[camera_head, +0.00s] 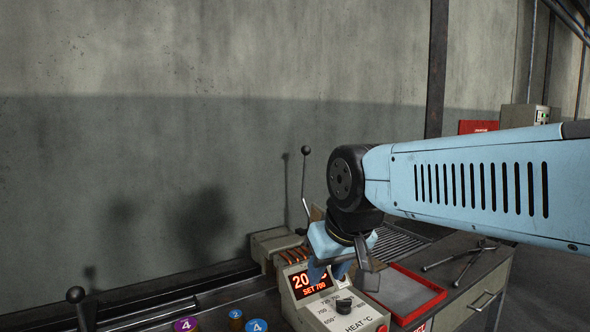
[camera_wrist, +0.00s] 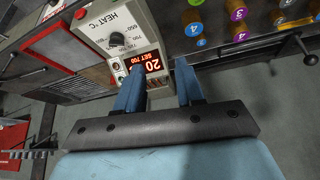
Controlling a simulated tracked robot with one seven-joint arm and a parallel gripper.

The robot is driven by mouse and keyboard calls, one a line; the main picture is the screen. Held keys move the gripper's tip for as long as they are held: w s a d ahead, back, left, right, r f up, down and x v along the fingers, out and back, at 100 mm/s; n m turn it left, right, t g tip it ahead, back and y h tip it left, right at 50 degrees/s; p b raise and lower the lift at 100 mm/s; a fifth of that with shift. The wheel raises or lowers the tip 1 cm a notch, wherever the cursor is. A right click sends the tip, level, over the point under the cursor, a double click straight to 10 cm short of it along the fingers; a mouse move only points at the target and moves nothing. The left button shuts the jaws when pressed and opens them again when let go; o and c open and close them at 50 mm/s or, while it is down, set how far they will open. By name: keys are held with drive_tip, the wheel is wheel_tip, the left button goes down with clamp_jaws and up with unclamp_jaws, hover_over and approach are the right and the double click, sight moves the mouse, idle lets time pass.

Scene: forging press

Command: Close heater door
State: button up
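The heater's beige control box (camera_head: 335,310) stands at the lower middle in the head view, with a red lit display reading "SET 700" and a black knob. The same control box (camera_wrist: 118,30) is at the top in the wrist view. Behind it in the head view are copper-coloured coils (camera_head: 291,256) and a beige block. I cannot make out the heater door or whether it is open.
A ball-topped lever (camera_head: 305,151) rises behind the heater. Another black knob (camera_head: 75,295) stands at the left. Numbered coloured cylinders (camera_head: 186,324) sit at the front. A red-rimmed tray (camera_head: 436,292) and tongs (camera_head: 468,258) lie to the right. A wall closes off the back.

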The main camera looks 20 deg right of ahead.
drive_tip(key=shift+d, duration=0.15)
drive_tip(key=w+d+r+n+g+h, duration=0.2)
drive_tip(key=w+d+n+h, duration=0.15)
drive_tip(key=w, duration=0.65)
drive_tip(key=w+d+r+n+g+h, duration=0.1)
drive_tip(key=w+d+r+n+h, duration=0.3)
drive_tip(key=w, duration=0.6)
drive_tip(key=w+d+r+n+g, duration=0.15)
drive_tip(key=w+d, duration=0.35)
drive_tip(key=w, duration=0.5)
drive_tip(key=w+a+n+h, duration=0.2)
drive_tip(key=w+h, duration=0.2)
drive_tip(key=w, duration=0.4)
drive_tip(key=w+a+f+n+g+h, duration=0.1)
drive_tip(key=w+a+n+h, duration=0.15)
drive_tip(key=w, duration=0.55)
drive_tip(key=w+a+n+h, duration=0.1)
drive_tip(key=w+n+h, duration=0.25)
drive_tip(key=w, duration=0.45)
drive_tip(key=d, duration=1.3)
drive_tip(key=shift+d+m, duration=0.2)
drive_tip(key=shift+m, duration=0.1)
drive_tip(key=shift+f+h, duration=0.1)
drive_tip(key=shift+h, duration=0.15)
